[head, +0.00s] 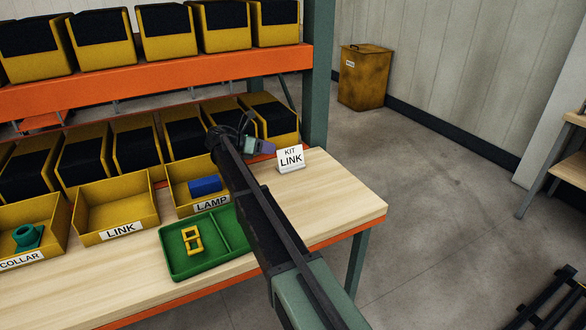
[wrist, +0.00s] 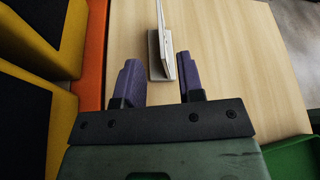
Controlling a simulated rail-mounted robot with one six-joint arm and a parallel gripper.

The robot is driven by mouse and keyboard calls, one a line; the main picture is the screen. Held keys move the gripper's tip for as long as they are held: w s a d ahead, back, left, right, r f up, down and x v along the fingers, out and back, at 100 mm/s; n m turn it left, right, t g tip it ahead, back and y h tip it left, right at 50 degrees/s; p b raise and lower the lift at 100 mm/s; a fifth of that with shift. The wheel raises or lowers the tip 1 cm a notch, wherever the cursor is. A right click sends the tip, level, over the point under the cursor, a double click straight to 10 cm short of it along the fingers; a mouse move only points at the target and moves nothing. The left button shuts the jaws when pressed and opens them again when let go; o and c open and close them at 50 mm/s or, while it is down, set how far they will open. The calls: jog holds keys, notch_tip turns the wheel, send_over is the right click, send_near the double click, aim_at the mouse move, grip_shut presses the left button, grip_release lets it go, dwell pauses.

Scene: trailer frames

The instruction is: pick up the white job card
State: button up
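The white job card (head: 290,159), printed "KIT LINK", stands upright in its holder near the far right corner of the wooden bench. My gripper (head: 264,148), with purple fingers, is just left of the card in the head view. In the wrist view the card (wrist: 161,30) shows nearly edge-on, ahead of my gripper (wrist: 159,62). The fingers are open and apart, with the near end of the card's base lying between them in the picture. I see no clear contact with the card; the height between them is hard to judge.
A green tray (head: 190,272) holding a yellow link lies on the bench (head: 120,285), left of my arm. Yellow bins labelled COLLAR, LINK (head: 118,208) and LAMP stand behind it. An orange shelf (head: 150,83) with bins and a green post (head: 318,80) rise behind.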

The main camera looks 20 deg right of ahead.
aim_at(286, 150)
jog(key=b+x, duration=0.2)
jog(key=x, duration=0.5)
jog(key=shift+s+d+f+b, duration=0.1)
jog(key=shift+d+b, duration=0.15)
jog(key=shift+b, duration=0.1)
grip_shut()
